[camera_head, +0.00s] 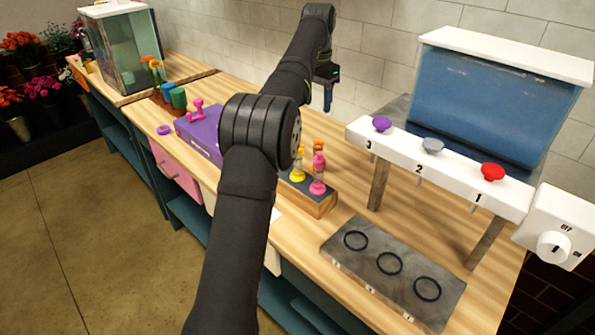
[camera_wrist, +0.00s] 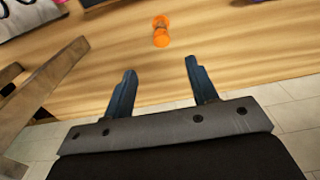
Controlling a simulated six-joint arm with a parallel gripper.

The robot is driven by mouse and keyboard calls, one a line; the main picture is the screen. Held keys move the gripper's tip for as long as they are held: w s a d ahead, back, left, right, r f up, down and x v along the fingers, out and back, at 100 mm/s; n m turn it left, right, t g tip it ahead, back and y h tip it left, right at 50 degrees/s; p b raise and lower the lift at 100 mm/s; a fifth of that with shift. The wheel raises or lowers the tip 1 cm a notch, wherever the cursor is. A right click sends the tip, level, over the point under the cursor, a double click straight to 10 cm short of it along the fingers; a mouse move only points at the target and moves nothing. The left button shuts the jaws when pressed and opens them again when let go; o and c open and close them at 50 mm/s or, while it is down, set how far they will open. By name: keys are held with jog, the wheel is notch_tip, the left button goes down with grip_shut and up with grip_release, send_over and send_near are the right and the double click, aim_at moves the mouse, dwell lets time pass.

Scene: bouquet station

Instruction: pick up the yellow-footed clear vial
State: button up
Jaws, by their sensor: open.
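The yellow-footed clear vial (camera_head: 298,168) stands upright in a dark-topped wooden rack (camera_head: 322,205), with my arm partly in front of the rack. A pink-footed vial (camera_head: 318,175) stands close to its right. My gripper (camera_head: 328,100) is above the rear of the bench, behind and well apart from the vials. In the wrist view my gripper (camera_wrist: 160,70) has its two fingers spread with nothing between them. An orange piece (camera_wrist: 161,32) is on the bench beyond the fingertips. I cannot make out the yellow-footed vial clearly in the wrist view.
A white dispenser with numbered knobs (camera_head: 432,146) and a blue tank (camera_head: 488,100) stands at right. A grey plate with black rings (camera_head: 388,264) lies before it. A purple box (camera_head: 200,133) is left of my arm. The tiled wall (camera_head: 370,65) is close behind my gripper.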

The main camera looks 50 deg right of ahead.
jog(key=s+a+r+n+h, duration=0.15)
jog(key=a+n+h, duration=0.55)
jog(key=a+n, duration=0.75)
jog(key=s+a+r+n+h, duration=0.1)
jog(key=a+r+n+h, duration=0.2)
jog(key=a+n+h, duration=1.15)
jog(key=n+y, duration=0.7)
send_near(302, 155)
jog(key=x, duration=0.4)
jog(key=w+x, duration=0.1)
jog(key=x, duration=0.3)
jog(key=f+x, duration=0.1)
jog(key=x, duration=0.3)
jog(key=shift+w+a, duration=0.15)
jog(key=shift+w, duration=0.1)
grip_shut()
